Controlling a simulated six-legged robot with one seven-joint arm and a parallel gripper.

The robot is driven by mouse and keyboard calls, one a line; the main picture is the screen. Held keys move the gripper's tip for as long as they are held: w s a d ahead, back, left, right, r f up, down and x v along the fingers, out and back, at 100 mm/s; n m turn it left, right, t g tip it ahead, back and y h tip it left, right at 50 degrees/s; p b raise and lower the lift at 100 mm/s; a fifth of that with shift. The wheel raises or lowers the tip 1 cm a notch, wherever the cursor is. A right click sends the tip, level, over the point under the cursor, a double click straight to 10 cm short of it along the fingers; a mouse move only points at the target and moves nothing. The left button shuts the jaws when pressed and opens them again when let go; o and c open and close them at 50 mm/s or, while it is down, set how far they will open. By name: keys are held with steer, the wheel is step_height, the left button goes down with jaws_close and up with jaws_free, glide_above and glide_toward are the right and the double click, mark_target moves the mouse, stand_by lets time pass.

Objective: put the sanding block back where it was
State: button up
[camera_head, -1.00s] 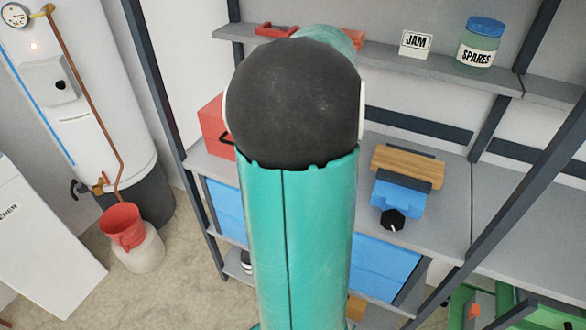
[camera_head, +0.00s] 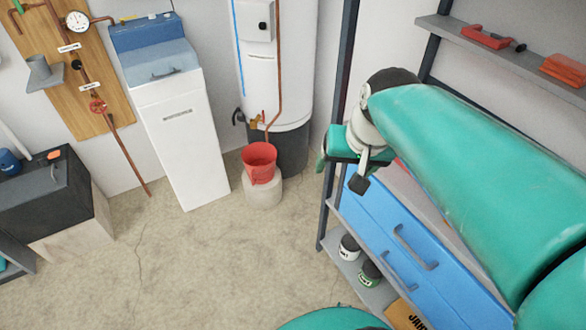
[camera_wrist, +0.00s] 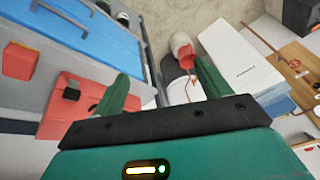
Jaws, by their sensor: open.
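I cannot make out a sanding block for certain in the views from now. My gripper (camera_head: 340,175) hangs at the left end of the shelving, beside the blue drawers. In the wrist view its two green fingers (camera_wrist: 164,70) are spread wide, with nothing held between them. Beyond them are the floor and the red bucket. An orange-red block-like thing (camera_head: 565,68) lies on the upper shelf at the right edge of the head view; what it is I cannot tell. A small orange-red block (camera_wrist: 18,60) shows at the left of the wrist view.
Blue drawers (camera_head: 410,240) fill the lower shelving, with tins (camera_head: 370,272) on the bottom shelf. A red case (camera_wrist: 75,105) sits close left of my fingers. A red bucket (camera_head: 259,160) stands before the white tank (camera_head: 275,60). The floor (camera_head: 190,265) at centre left is clear.

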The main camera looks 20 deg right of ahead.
steer(key=s+a+n+t, duration=0.1)
steer(key=s+a+n, duration=0.2)
steer(key=a, duration=0.7)
steer(key=shift+s+n, duration=0.3)
steer(key=shift+n, duration=0.4)
steer(key=shift+d, duration=0.1)
steer(key=c, duration=0.9)
steer(key=shift+d, duration=0.15)
